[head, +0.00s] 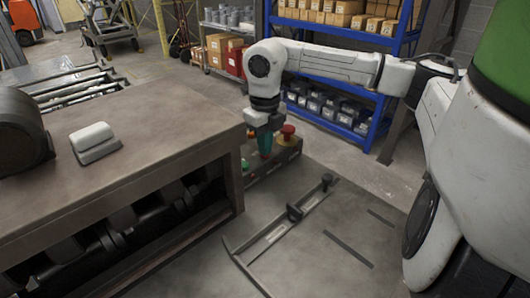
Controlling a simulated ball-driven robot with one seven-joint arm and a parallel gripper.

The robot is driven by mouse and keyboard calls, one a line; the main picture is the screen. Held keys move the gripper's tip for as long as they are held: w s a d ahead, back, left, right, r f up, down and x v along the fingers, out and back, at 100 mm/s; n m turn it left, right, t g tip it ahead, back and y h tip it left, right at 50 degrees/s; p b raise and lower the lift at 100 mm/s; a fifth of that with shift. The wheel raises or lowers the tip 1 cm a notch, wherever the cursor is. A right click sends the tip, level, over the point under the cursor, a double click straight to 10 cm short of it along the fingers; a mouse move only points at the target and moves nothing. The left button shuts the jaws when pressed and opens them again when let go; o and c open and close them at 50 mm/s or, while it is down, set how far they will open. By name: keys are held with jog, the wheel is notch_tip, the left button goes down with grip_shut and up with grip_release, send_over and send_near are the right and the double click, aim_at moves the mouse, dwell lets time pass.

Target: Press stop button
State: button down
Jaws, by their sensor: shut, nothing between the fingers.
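The stop button looks to be the red mushroom-shaped button (288,129) on a yellow collar. It stands on a dark control box (285,157) beyond the right end of the big machine table. My gripper (265,151) points down, its teal fingers shut and empty. It is just left of the red mushroom button in the picture, over the control box. I cannot tell whether the fingertips touch the box. My gripper hides part of the box top.
The brown machine table (150,115) fills the left, with a light grey block (95,142) on it. A flat metal surface (330,235) carries a T-shaped gauge bar (285,228). Blue shelving (345,42) with boxes stands behind my arm.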

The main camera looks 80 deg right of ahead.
jog(key=shift+r, duration=0.1)
jog(key=shift+r+p, duration=1.55)
jog(key=shift+r, duration=1.85)
